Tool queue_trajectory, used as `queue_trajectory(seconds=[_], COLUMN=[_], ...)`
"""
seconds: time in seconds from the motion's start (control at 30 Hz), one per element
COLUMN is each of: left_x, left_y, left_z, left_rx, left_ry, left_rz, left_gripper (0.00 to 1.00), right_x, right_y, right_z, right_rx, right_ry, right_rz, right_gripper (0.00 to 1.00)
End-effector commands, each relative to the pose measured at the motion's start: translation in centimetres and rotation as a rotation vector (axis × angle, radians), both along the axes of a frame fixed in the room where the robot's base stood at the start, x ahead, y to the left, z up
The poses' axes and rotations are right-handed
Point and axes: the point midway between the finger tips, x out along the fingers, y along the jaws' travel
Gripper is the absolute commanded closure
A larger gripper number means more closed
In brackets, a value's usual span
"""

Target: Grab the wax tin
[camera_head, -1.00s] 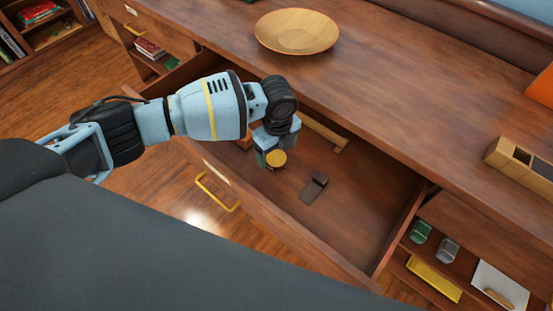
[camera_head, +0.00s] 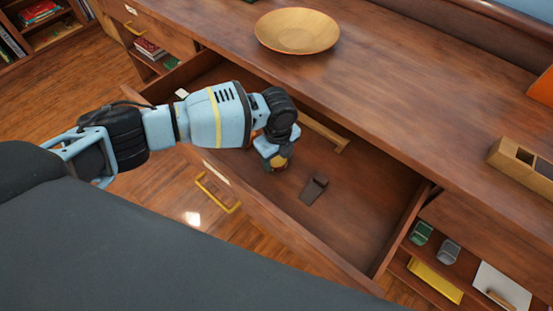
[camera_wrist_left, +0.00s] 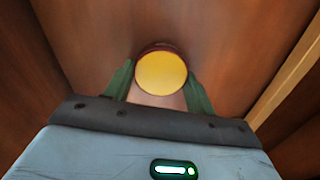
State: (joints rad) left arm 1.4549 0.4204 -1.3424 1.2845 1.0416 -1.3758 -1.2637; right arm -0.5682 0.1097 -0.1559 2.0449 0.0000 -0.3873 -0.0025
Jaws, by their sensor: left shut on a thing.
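The wax tin (camera_head: 279,163) is a small round tin with a yellow lid, inside the open drawer (camera_head: 345,235). My left gripper (camera_head: 272,163) is shut on it, reaching down into the drawer, and partly hides it in the head view. In the left wrist view the yellow lid of the wax tin (camera_wrist_left: 161,73) sits between the two green fingers of my left gripper (camera_wrist_left: 158,88). The tin looks upright. I cannot tell whether it touches the drawer floor. My right gripper is not in view.
A dark brown block-like item (camera_head: 314,189) lies right of the tin in the drawer. A wooden strip (camera_head: 324,134) lies along the drawer's back. A wooden bowl (camera_head: 297,31) stands on the top above. Open shelves (camera_head: 436,262) with small items are at the lower right.

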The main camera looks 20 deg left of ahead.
Motion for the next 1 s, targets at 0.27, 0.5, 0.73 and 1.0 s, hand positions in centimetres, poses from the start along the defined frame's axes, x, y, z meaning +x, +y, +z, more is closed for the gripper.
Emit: queue_trajectory(seconds=[0.27,0.5,0.73,1.0], left_x=[0.1,0.1,0.1,0.0], left_y=[0.0,0.0,0.0,0.0], left_z=[0.6,4.7,8.5,10.1], left_rx=[-0.001,-0.003,-0.001,-0.001], left_ry=[-0.001,-0.004,-0.004,-0.001], left_rz=[0.0,0.0,-0.001,0.0], left_gripper=[0.72,0.72,0.72,0.72], right_x=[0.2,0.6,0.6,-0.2], right_y=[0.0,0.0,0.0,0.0], right_z=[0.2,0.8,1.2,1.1], right_rx=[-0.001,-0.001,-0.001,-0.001], right_ry=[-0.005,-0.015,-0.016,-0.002], right_rz=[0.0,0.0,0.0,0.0], right_gripper=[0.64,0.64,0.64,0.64])
